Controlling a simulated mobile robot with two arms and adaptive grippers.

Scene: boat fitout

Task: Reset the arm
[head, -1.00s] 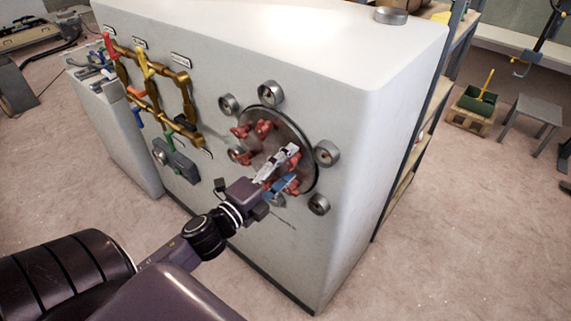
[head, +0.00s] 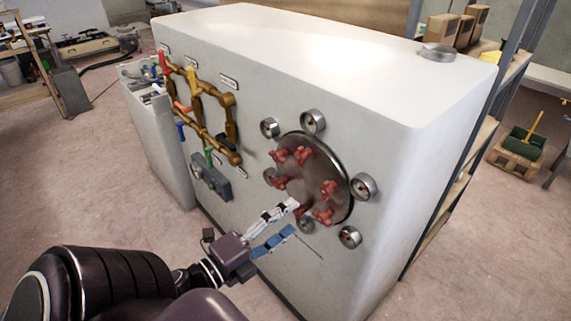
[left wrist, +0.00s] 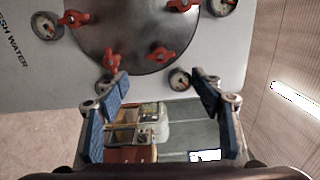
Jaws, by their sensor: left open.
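My left gripper (head: 287,218) is open, with one pale finger and one blue-padded finger spread apart. In the head view it is in front of the white cabinet (head: 300,70), at the lower left of the round metal plate (head: 318,172) with several red handles. The pale fingertip overlaps the plate's lower-left edge in the picture; I cannot tell whether it touches. In the left wrist view the two blue-padded fingers (left wrist: 157,78) stand wide apart with nothing held between them. The plate (left wrist: 135,30) and red handles (left wrist: 160,53) lie beyond the fingertips. My right gripper is not in view.
Several round gauges (head: 364,186) ring the plate. Brass pipes (head: 205,105) with coloured handles and a grey box (head: 211,182) are on the cabinet face to the left. Shelving (head: 470,165) stands behind on the right. The floor (head: 140,215) left of the cabinet is clear.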

